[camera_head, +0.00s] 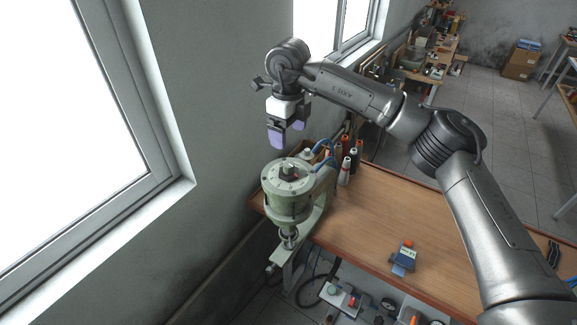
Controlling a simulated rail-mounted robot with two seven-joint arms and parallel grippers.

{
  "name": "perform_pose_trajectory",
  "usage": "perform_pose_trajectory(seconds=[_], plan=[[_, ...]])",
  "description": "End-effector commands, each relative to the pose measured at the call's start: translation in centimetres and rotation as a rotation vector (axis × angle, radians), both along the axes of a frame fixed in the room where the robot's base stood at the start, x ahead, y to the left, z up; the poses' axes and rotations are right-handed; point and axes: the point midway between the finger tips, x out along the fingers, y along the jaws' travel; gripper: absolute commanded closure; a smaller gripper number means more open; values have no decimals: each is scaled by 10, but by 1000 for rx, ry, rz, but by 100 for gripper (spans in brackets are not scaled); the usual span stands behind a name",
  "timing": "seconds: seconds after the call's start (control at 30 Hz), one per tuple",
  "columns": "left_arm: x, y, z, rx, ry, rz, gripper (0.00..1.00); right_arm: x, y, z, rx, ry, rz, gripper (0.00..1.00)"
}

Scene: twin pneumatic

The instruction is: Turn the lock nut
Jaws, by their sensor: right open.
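The green pneumatic unit (289,204) stands at the left end of the wooden table, with a round bolted top. A small dark block-like part (289,171) sits at the centre of that top; I cannot tell whether it is the lock nut. A threaded stem with a collar (288,238) shows under the unit, and the lock nut may be there. My right gripper (288,137) is open, with purple finger pads, and hangs above the unit, apart from it. Nothing shows between its fingers. My left gripper is not in view.
A small blue device (403,259) lies on the wooden table (400,215), whose middle is otherwise clear. A wall and window (75,110) are close on the left. Gauges and fittings show below the table.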

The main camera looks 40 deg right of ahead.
Motion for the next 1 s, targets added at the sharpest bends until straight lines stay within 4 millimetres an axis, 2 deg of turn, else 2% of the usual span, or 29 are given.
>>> perform_pose_trajectory(seconds=[0.3,0.5,0.73,1.0], plan=[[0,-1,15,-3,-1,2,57,-1,0,-59,0,3,0,19],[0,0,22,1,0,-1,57,-1,0,-90,1,1,0,19],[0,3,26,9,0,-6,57,0,0,-111,1,-1,0,19],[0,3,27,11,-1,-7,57,0,0,-118,2,-2,0,19]])
